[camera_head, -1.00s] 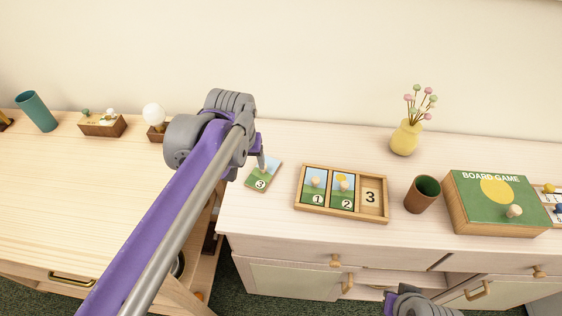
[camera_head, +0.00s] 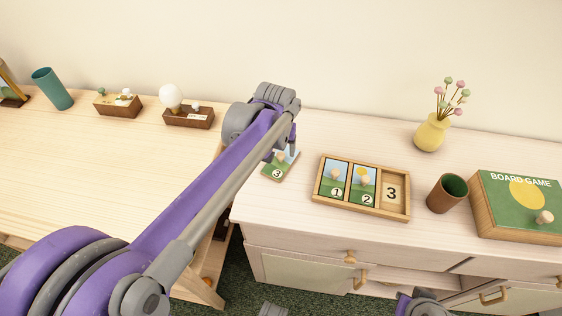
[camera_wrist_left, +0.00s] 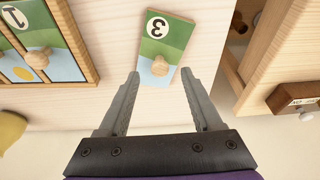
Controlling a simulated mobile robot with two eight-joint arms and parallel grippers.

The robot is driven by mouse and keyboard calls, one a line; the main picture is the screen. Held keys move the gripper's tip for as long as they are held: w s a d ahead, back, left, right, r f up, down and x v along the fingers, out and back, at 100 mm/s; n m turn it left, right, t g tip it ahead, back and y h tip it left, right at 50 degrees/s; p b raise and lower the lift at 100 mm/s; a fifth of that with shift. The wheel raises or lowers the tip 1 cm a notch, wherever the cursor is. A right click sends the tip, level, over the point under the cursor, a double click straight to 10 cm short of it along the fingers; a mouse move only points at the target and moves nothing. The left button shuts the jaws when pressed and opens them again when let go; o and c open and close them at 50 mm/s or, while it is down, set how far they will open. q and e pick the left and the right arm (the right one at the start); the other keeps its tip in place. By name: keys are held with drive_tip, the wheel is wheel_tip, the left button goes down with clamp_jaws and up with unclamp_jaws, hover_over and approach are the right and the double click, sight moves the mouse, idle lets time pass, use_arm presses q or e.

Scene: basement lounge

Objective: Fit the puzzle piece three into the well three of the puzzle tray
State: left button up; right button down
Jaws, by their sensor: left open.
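Puzzle piece three (camera_head: 276,171), a flat picture tile with a small knob and a "3", lies on the cabinet top left of the tray. It also shows in the left wrist view (camera_wrist_left: 168,42). The wooden puzzle tray (camera_head: 358,210) holds pieces one and two; well three (camera_head: 391,194) at its right end is empty. My left gripper (camera_head: 286,152) is above the far part of piece three. In the left wrist view its fingers (camera_wrist_left: 160,85) are open and apart, on either side of the knob's line, with nothing between the tips. My right gripper (camera_head: 420,303) is partly cut off low in the head view.
A brown cup (camera_head: 446,194) and a green board game box (camera_head: 520,205) stand right of the tray. A yellow vase (camera_head: 431,134) stands behind. A second table (camera_head: 100,170) on the left carries a teal cup (camera_head: 52,89) and small wooden boxes.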

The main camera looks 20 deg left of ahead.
sight(281, 159)
use_arm(q)
drive_tip(key=shift+x, duration=1.2)
clamp_jaws()
